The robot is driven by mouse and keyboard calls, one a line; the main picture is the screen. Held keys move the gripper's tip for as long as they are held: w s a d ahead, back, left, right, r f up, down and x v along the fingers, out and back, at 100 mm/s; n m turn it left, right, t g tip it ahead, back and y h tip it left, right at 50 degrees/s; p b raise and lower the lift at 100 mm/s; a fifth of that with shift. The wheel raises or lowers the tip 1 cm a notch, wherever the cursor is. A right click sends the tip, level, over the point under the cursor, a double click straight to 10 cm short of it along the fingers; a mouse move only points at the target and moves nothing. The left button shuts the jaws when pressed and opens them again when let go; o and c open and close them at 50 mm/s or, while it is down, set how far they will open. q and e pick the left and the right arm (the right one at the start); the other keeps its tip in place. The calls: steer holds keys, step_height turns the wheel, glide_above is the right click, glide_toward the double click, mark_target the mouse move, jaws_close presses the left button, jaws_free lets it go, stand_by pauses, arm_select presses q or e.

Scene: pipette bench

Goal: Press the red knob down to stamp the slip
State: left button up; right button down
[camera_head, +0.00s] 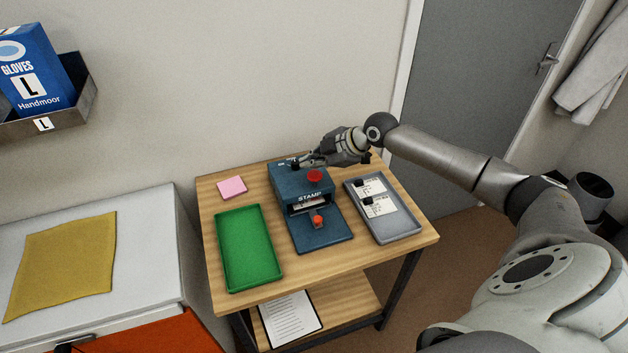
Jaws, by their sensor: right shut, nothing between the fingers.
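The blue stamp machine (288,183) stands at the middle of the wooden table. Its red knob (314,176) is on top. A white slip (308,203) shows in the slot under the word STAMP. An orange-red piece (318,221) sits on the blue base plate in front. My right gripper (302,163) is shut and empty, just behind and above the red knob, over the machine's top. I cannot tell whether it touches the machine. My left gripper is not in view.
A green tray (222,257) lies left of the machine. A grey tray (398,232) with slips and black clips lies right. A pink pad (232,187) is at the back left. A shelf below holds a printed sheet (290,318). The front table edge is clear.

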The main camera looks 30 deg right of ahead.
mark_target(313, 176)
step_height(313, 176, up, 6)
steer(key=p, duration=0.4)
steer(key=shift+f, duration=0.1)
stand_by(0.6)
